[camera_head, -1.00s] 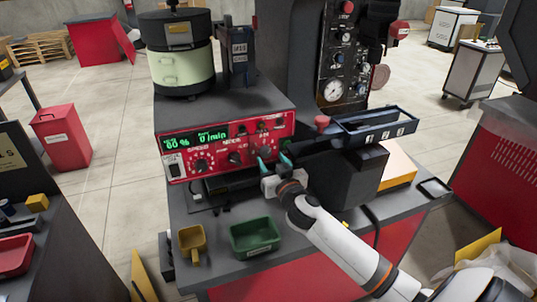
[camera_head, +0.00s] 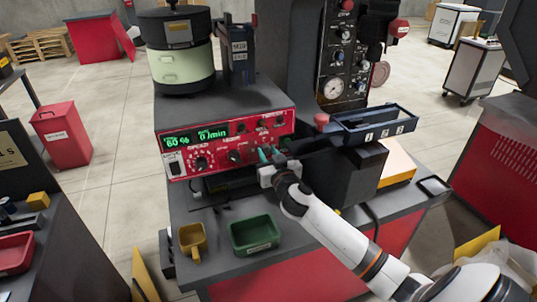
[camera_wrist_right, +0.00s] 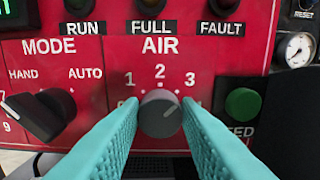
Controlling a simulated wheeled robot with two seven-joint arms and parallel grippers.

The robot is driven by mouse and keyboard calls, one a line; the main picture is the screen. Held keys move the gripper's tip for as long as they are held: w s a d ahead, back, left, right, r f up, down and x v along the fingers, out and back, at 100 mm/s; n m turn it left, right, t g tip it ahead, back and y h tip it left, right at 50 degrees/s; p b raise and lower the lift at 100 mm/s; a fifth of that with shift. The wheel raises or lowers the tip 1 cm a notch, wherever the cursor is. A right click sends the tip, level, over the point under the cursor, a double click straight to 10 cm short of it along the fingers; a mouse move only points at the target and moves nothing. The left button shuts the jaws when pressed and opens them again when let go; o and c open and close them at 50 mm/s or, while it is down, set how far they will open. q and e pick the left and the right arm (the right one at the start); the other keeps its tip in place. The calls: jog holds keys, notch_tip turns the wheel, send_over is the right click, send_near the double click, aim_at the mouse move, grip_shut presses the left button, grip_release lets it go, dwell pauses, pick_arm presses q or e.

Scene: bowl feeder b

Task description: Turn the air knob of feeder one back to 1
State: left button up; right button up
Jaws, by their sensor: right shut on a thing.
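The red feeder control panel (camera_head: 228,145) faces me under the bowl feeder, with green readouts of 60 % and 0/min. In the right wrist view the grey round AIR knob (camera_wrist_right: 160,114) sits below the printed numbers 1, 2 and 3. Its pointer mark is hard to read but seems to lean to the upper right. My right gripper (camera_head: 267,155) is at the panel, its teal fingers (camera_wrist_right: 160,125) shut on the left and right sides of the knob. My left gripper is not in view.
The black MODE knob (camera_wrist_right: 40,115) is left of the fingers and a green FEED button (camera_wrist_right: 242,104) is right of them. A green bin (camera_head: 255,235) and a yellow scoop (camera_head: 192,241) stand on the bench below. A blue-grey tray (camera_head: 374,127) is right of the panel.

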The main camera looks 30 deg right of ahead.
jog(key=n+p, duration=0.1)
jog(key=n, duration=0.3)
jog(key=shift+a+n, duration=0.1)
jog(key=shift+n, duration=0.3)
jog(key=n+p, duration=0.1)
jog(key=n, duration=0.3)
jog(key=shift+n, duration=0.3)
jog(key=n+p, duration=0.1)
jog(key=n, duration=0.3)
jog(key=shift+f, duration=0.1)
jog(key=shift+a+f+n+p, duration=0.1)
jog(key=shift+n+p, duration=0.2)
jog(key=shift+n, duration=1.8)
jog(key=o, duration=1)
